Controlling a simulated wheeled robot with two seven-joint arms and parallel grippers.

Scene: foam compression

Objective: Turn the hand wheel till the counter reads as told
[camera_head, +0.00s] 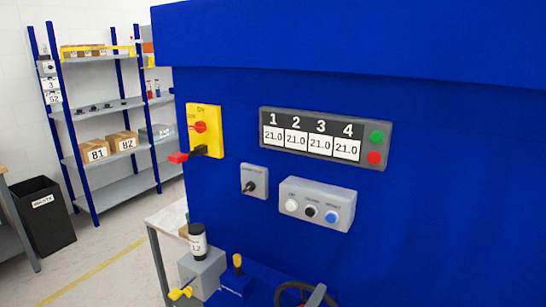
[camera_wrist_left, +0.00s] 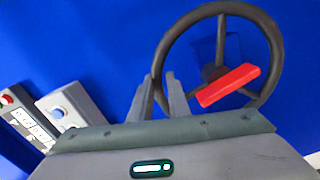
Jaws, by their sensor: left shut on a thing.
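The hand wheel (camera_wrist_left: 277,50) has a dark grey round rim, spokes and a red bar-shaped handle (camera_wrist_left: 230,86) at its lower right in the left wrist view. In the head view only the top of the hand wheel (camera_head: 284,291) shows at the bottom edge. My left gripper (camera_wrist_left: 160,82) is shut on the left part of the rim, with one finger on each side. Part of it also shows in the head view (camera_head: 316,296). The counter panel (camera_head: 325,139) has four windows, numbered 1 to 4, each reading 21.0. My right gripper is out of view.
The blue machine (camera_head: 450,180) carries a yellow plate with a red switch (camera_head: 200,128), a small rotary switch (camera_head: 254,182) and a button box (camera_head: 317,204). A grey box with a labelled cylinder (camera_head: 198,243) stands lower left. Shelves (camera_head: 100,106) and a black bin (camera_head: 42,217) stand farther left.

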